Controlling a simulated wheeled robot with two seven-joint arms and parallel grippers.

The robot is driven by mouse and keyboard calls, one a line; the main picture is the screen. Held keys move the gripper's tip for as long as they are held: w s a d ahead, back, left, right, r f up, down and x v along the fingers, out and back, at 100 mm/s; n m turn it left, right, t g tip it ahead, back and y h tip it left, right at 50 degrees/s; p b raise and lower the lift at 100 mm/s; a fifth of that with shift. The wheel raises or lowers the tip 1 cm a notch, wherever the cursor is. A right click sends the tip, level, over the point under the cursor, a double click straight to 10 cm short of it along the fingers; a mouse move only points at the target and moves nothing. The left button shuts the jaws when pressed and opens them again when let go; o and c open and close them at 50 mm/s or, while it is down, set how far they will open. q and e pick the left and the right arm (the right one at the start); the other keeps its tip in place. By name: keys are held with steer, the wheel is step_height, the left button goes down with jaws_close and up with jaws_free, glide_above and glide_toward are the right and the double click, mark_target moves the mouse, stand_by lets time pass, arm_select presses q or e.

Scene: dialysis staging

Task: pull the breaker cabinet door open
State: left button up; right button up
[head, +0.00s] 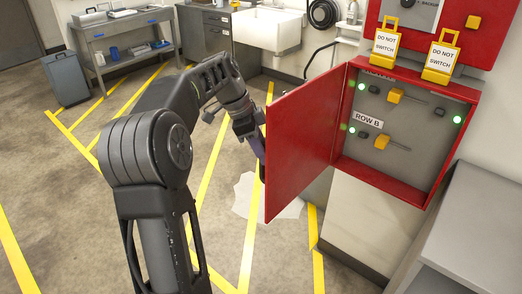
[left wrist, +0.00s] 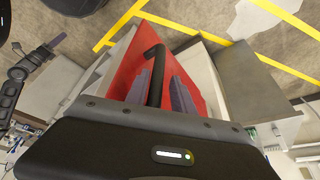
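The red breaker cabinet (head: 433,138) is on the wall at the right of the head view. Its red door (head: 308,140) stands wide open, swung out to the left, with the inside exposed. My left gripper (head: 260,152) is at the outer face of the door, partly hidden behind its edge. In the left wrist view, the black bar handle (left wrist: 155,75) on the red door (left wrist: 125,72) lies between the two fingers of my left gripper (left wrist: 162,88). The fingers look apart, with a small gap beside the handle.
Breakers, green lights and a "ROW B" label (head: 368,120) show inside the cabinet. Two yellow "DO NOT SWITCH" tags (head: 441,57) hang above. A grey cabinet (head: 480,225) stands at the lower right. A sink (head: 267,28) and a workbench (head: 122,22) are behind. Yellow-striped floor is open at left.

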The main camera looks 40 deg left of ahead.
arm_select(q)
steer(key=shift+o, duration=0.7)
steer(key=shift+s, duration=0.1)
steer(key=shift+s+a+r, duration=0.1)
steer(key=shift+a+r, duration=0.1)
steer(key=shift+r, duration=0.25)
steer(key=p+v, duration=0.5)
steer(key=v, duration=0.1)
steer(key=shift+r, duration=0.4)
steer(key=shift+s+a, duration=0.1)
steer(key=shift+s, duration=0.05)
